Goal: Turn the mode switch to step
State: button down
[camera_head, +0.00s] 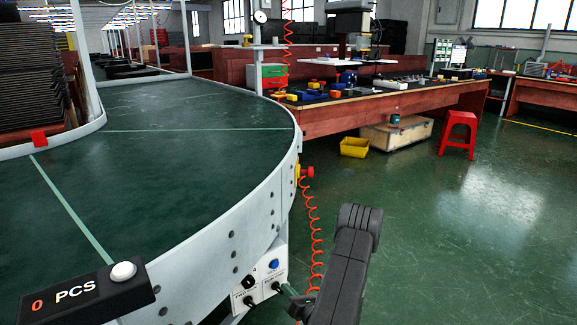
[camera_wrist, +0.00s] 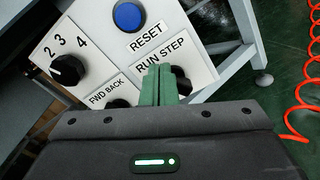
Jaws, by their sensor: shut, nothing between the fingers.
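The mode switch, a black knob (camera_wrist: 181,82) under the label "RUN STEP" (camera_wrist: 160,52), sits on the white control panel (camera_wrist: 205,70). The fingers partly cover it, so I cannot tell which way it points. My gripper (camera_wrist: 158,70) is shut and empty, its green fingers together beside the knob's left side. I cannot tell whether they touch it. In the head view, my gripper (camera_head: 285,289) reaches in from the right at the panel (camera_head: 262,274), close to the switch (camera_head: 277,286).
The panel also holds a blue RESET button (camera_wrist: 127,16), a numbered dial (camera_wrist: 68,70) and a partly hidden FWD BACK knob (camera_wrist: 118,103). The panel hangs below the curved conveyor (camera_head: 200,110). A red coiled cable (camera_head: 312,225) hangs nearby. Floor to the right is open.

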jog(key=shift+b+x, duration=0.3)
jog(key=shift+x, duration=0.8)
jog(key=shift+f+b, duration=0.5)
jog(key=shift+w+d+f+b, duration=0.25)
jog(key=shift+w+d+b, duration=0.2)
jog(key=shift+b, duration=0.6)
jog(key=shift+w+d+f+b, duration=0.2)
jog(key=shift+d+f+b, duration=0.25)
jog(key=shift+b, duration=0.5)
jog(key=shift+d+r, duration=0.1)
jog(key=shift+w+d+r, duration=0.15)
jog(key=shift+w, duration=0.05)
jog(key=v, duration=0.6)
dwell(0.4)
